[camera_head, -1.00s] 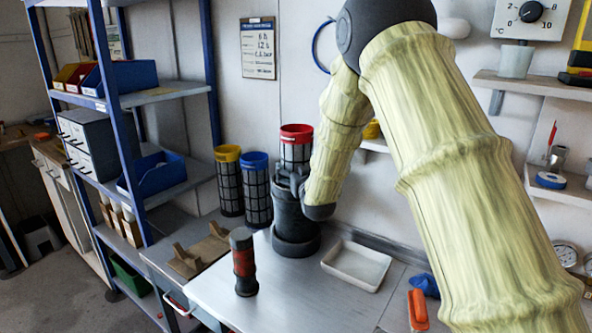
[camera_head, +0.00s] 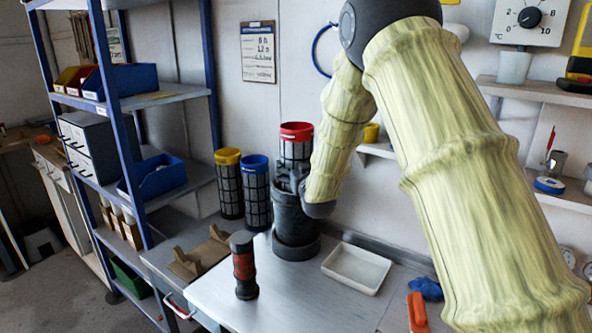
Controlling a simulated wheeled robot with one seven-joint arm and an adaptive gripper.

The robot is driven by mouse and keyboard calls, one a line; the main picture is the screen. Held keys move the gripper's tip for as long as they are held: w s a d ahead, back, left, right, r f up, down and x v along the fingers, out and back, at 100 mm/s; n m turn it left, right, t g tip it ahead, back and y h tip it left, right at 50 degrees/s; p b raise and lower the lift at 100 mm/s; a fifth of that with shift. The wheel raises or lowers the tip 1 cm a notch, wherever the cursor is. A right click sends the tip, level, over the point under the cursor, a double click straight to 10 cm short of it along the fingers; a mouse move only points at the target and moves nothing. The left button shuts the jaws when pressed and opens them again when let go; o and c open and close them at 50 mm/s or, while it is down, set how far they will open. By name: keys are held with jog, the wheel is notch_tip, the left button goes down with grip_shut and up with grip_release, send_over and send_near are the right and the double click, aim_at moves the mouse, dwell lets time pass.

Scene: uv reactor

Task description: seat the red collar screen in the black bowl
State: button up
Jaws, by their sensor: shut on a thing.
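The red collar screen (camera_head: 296,149) is an upright dark mesh cylinder with a red ring on top. The black bowl (camera_head: 296,224) is a dark cylinder on a wider foot, standing on the bench. My gripper (camera_head: 291,178) is at the bowl's top, shut on the red collar screen. The screen's upper part shows above the gripper, in line with the bowl. Its lower end is hidden by the gripper and the bowl, so I cannot tell how deep it sits. The fingertips are small and dark against the bowl.
A yellow-collared screen (camera_head: 228,185) and a blue-collared screen (camera_head: 256,193) stand left of the bowl. A dark cylinder with a red band (camera_head: 244,264) stands in front. A white tray (camera_head: 356,268) lies at right.

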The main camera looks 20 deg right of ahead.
aim_at(296, 141)
jog(key=shift+r+p, duration=1.85)
jog(key=shift+r, duration=2.5)
jog(key=shift+b, duration=0.45)
